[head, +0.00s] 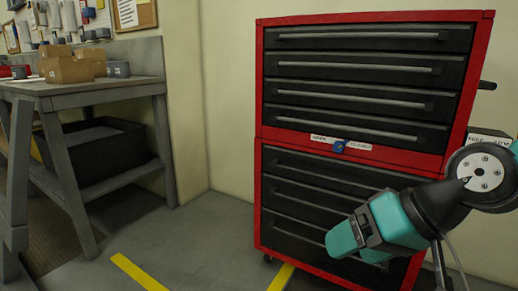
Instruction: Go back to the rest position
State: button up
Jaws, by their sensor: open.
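My gripper (358,249), with teal fingers, is at the lower right, in front of the lower drawers of a red and black tool cabinet (449,160). It is open, and I see nothing between its fingers. A small blue knob (338,146) sits on the red band between the upper and lower drawers, with white labels on both sides of it. My gripper is below the knob in the picture and apart from it. My arm hides part of the cabinet's lower right.
A grey workbench (80,88) with cardboard boxes (68,70) stands at the left. A black bin (108,155) is on its lower shelf. Floor between bench and cabinet is clear, with yellow stripes (138,272). A labelled box (490,138) is partly hidden behind my arm.

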jog(key=s+n+g+h, duration=0.3)
jog(key=s+n+g, duration=0.15)
jog(key=s, duration=0.55)
notch_tip(320, 180, up, 32)
jog(key=p, duration=3.1)
jog(key=shift+d+p, duration=0.35)
jog(key=shift+d, duration=0.1)
jog(key=shift+f+t, duration=0.1)
jog(key=shift+t, duration=0.15)
jog(key=shift+s, duration=0.3)
